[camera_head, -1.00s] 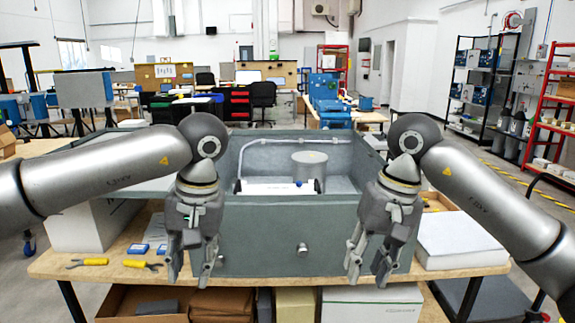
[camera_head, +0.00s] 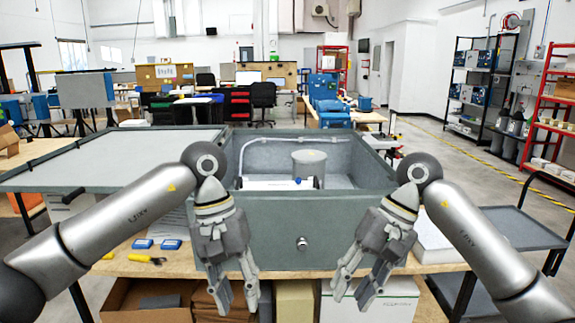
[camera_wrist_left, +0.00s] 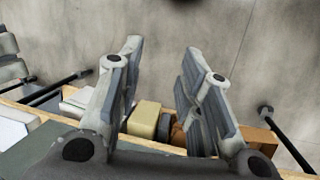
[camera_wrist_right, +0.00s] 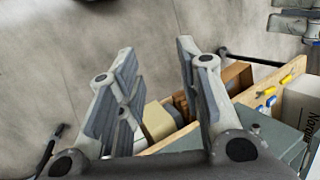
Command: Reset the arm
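My left gripper (camera_head: 236,300) hangs in front of the left part of the grey analyser box (camera_head: 268,212), fingers pointing down, apart and empty. It also shows open in the left wrist view (camera_wrist_left: 163,60). My right gripper (camera_head: 357,298) hangs in front of the box's right part, fingers pointing down and to the left, apart and empty. It shows open in the right wrist view (camera_wrist_right: 155,60). The box stands on a wooden workbench (camera_head: 190,266) with its top open. Inside it are a grey cylinder (camera_head: 308,164), a bent pipe and a white part.
A wide grey panel (camera_head: 110,160) lies left of the box. Small blue boxes (camera_head: 171,244) and yellow-handled pliers (camera_head: 146,259) lie on the bench. Cartons (camera_head: 372,300) sit on the shelf below. A dark cart (camera_head: 520,230) stands at the right.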

